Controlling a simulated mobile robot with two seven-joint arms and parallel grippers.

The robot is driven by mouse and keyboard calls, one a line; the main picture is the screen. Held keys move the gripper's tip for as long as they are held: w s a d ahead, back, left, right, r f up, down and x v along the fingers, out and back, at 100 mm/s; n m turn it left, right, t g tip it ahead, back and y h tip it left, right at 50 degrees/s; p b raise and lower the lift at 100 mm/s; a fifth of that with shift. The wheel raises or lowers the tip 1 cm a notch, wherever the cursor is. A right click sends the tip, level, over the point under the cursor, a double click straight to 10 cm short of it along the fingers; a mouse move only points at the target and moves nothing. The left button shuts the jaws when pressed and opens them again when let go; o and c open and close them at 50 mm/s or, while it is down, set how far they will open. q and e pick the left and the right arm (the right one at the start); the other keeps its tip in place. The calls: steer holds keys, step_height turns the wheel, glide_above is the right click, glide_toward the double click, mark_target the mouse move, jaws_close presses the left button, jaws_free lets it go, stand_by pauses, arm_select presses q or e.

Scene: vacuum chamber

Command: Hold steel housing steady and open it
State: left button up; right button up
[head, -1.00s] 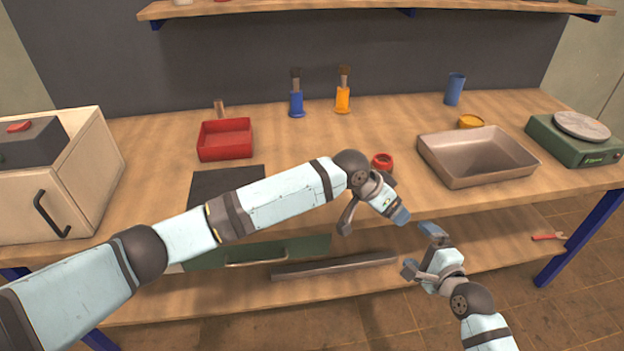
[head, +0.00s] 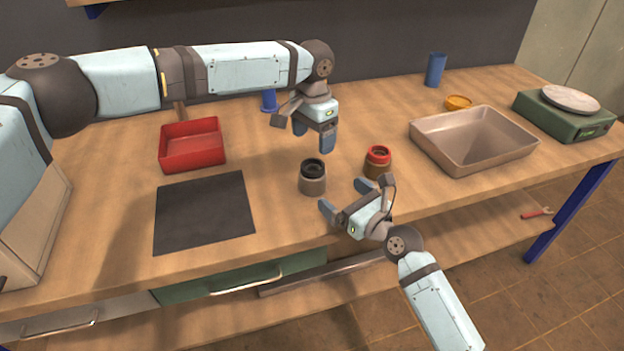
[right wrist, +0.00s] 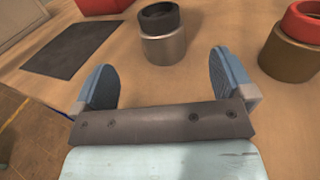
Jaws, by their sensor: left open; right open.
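The steel housing (head: 313,183), a short grey metal cylinder with a black ring-shaped lid (head: 313,167), stands upright on the bench. It also shows ahead of the right fingers in the right wrist view (right wrist: 165,48). My left gripper (head: 313,140) is open and empty, fingers pointing down, above and slightly behind the housing. My right gripper (head: 344,197) is open and empty at the bench's front side, its fingers pointing toward the housing from the front right, with a gap between.
A brown cylinder with a red ring lid (head: 378,162) stands right of the housing. A black mat (head: 205,212) and red bin (head: 192,146) lie left. A beige tray (head: 430,137), yellow dish (head: 458,102), blue cup (head: 435,70) and green scale (head: 560,117) are right.

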mark_target(320, 177)
steer(key=x, duration=0.9)
steer(key=shift+w, duration=0.15)
steer(key=c, duration=1.1)
steer(key=o, duration=1.1)
